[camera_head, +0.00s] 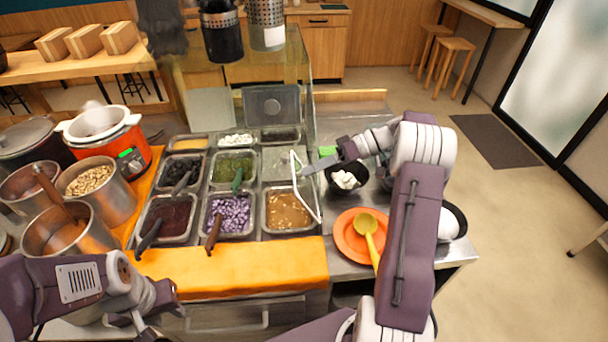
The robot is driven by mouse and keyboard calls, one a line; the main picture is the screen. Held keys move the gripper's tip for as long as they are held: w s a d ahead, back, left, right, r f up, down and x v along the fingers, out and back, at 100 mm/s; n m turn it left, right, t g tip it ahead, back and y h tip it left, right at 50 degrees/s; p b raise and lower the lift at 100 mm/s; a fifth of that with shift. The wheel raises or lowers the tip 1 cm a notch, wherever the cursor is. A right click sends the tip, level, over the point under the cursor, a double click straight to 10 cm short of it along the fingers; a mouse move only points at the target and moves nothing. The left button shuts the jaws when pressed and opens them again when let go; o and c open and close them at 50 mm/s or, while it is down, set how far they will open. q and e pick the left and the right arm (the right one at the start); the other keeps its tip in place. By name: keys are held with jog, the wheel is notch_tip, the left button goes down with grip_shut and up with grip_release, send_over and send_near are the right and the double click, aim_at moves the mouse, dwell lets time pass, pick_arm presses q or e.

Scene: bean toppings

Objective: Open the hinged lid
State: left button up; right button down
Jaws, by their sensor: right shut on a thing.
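A thin white-edged lid (297,190) stands tilted at the right edge of the topping trays, seen almost edge-on beside the brown topping tray (287,210). My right gripper (304,171) reaches in from the right and is shut on the lid's edge near its upper part. The gripper partly hides the lid, and its hinge is not clear. Another grey lid (271,103) stands upright behind the trays. My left gripper (143,318) is low at the left front, away from the lid; its fingers are too unclear to read.
A dark bowl with white pieces (345,180) stands close under my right forearm. An orange plate (352,237) with a yellow spoon (367,226) is nearer. Steel pots (97,190) and an orange cooker (115,137) crowd the left. An orange cloth (235,264) covers the front counter.

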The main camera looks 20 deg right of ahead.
jog(key=shift+s+d+f, duration=0.1)
jog(key=shift+s+d, duration=0.2)
jog(key=shift+d, duration=0.4)
jog(key=c, duration=1.1)
grip_release()
jog(key=shift+o, duration=0.2)
jog(key=shift+w+d, duration=0.1)
jog(key=shift+d, duration=0.05)
jog(key=shift+d+r, duration=0.25)
jog(key=v, duration=0.8)
jog(key=shift+d, duration=0.15)
